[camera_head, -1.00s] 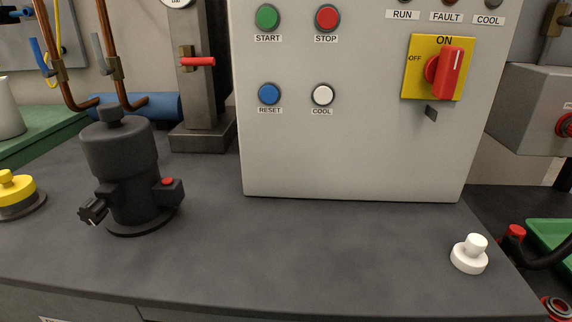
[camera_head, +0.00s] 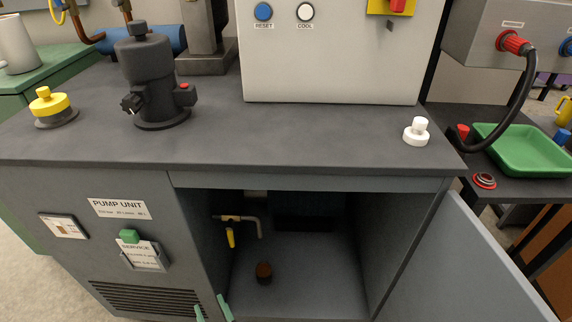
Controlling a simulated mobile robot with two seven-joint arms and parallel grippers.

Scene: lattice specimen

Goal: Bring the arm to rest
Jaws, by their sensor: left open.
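My left gripper (camera_head: 212,311) shows only as two teal fingertips at the bottom edge, left of centre. The tips are apart with nothing seen between them. They are in front of the lower left side of the open cabinet (camera_head: 340,270). The rest of that arm is out of the picture. My right gripper is not in view.
The grey cabinet door (camera_head: 475,270) stands open at the right. Inside are a pipe with a yellow handle (camera_head: 231,238) and a small brown cylinder (camera_head: 264,272). A dark pump (camera_head: 148,75), yellow knob (camera_head: 50,103) and white knob (camera_head: 416,132) stand on the worktop.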

